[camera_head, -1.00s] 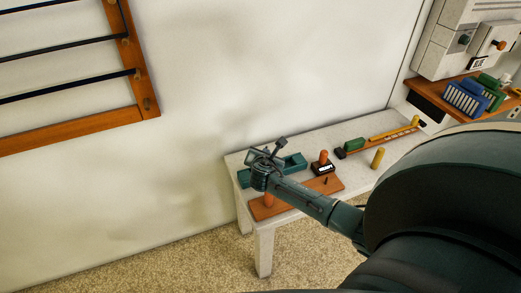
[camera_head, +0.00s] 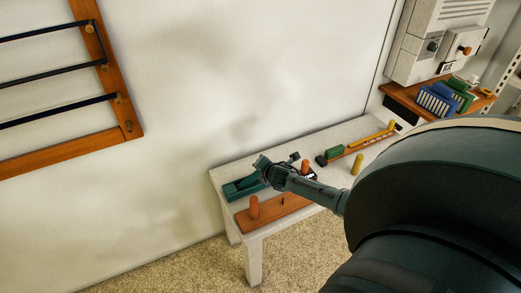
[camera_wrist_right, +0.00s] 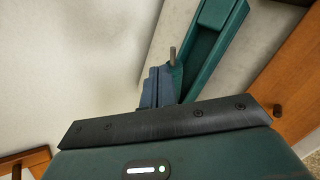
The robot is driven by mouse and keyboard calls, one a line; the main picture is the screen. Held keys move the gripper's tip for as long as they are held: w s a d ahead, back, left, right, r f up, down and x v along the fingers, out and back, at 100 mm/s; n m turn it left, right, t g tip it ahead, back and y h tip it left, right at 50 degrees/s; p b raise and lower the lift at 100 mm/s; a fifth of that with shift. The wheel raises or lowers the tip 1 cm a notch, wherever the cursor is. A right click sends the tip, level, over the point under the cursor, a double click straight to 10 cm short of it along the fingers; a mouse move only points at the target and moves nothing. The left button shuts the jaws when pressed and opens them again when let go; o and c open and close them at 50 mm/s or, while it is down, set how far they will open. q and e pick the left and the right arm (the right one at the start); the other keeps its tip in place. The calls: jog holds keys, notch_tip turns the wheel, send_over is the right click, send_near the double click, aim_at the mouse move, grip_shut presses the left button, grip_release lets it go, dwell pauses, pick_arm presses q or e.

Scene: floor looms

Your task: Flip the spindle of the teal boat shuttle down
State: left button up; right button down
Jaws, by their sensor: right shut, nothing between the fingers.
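The teal boat shuttle (camera_head: 241,188) lies on the left end of the white bench, its right part hidden behind my right arm. My right gripper (camera_head: 261,162) is at the shuttle's right part, shut and empty. In the right wrist view, the shuttle's long hollow body (camera_wrist_right: 213,42) runs up from the picture's middle. The shut fingers (camera_wrist_right: 160,88) are close beside its near end. A short grey rod (camera_wrist_right: 172,56) sticks up just beyond the fingertips; it looks like the spindle, raised. Whether the fingers touch it I cannot tell. My left gripper is out of view.
A wooden board (camera_head: 275,213) with an orange peg (camera_head: 254,207) lies in front of the shuttle. An orange-knobbed black block (camera_head: 309,174), a green block (camera_head: 334,152) and a yellow peg (camera_head: 357,164) stand to the right. The wall is close behind the bench.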

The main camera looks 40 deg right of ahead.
jog(key=shift+d+f+y, duration=0.25)
jog(key=shift+y, duration=0.05)
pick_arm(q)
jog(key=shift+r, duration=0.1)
pick_arm(e)
jog(key=shift+w+a+f, duration=0.1)
jog(key=shift+w+a, duration=0.05)
jog(key=shift+a, duration=0.65)
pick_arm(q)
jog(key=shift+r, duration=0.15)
